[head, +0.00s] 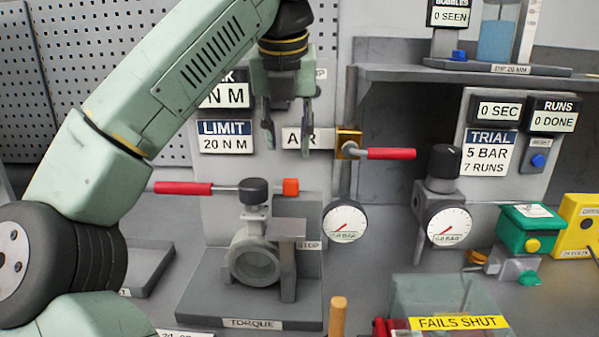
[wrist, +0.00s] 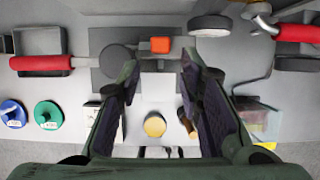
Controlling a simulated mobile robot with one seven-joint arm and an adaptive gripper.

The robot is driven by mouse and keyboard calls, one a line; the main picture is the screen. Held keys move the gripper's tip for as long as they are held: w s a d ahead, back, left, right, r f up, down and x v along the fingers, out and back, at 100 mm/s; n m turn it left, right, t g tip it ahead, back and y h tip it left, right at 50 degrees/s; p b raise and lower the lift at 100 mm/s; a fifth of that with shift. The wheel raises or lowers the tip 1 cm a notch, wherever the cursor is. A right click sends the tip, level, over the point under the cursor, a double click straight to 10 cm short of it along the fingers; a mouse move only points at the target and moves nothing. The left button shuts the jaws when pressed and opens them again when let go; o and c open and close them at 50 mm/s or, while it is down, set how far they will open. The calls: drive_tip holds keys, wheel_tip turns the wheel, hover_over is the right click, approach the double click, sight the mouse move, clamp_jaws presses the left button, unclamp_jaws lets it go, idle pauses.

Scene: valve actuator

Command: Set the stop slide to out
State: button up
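A grey bracket-shaped block (head: 287,230) stands at the right of the torque stand, beside a label (head: 308,246) that seems to read STOP; I take it as the stop slide. Whether it is in or out I cannot tell. A pale square (wrist: 158,86) between my fingers in the wrist view may be its top. A red-handled lever (head: 183,188) with an orange end block (head: 291,186) crosses above it. The orange block also shows in the wrist view (wrist: 160,44). My gripper (head: 287,145) is open and empty, pointing down above the lever; its fingers (wrist: 160,85) frame the wrist view.
A second red handle (head: 391,154) sticks out right of the gripper. Round gauges (head: 345,222) (head: 448,224) stand at the right. A wooden peg (head: 338,315) and a clear bin (head: 445,292) are in front. A panel with signs (head: 225,137) stands behind.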

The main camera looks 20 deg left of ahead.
sight(291, 180)
drive_tip(key=p+x, duration=0.1)
drive_tip(key=x, duration=0.8)
drive_tip(key=shift+f+p, duration=0.35)
drive_tip(key=shift+p, duration=0.05)
clamp_jaws()
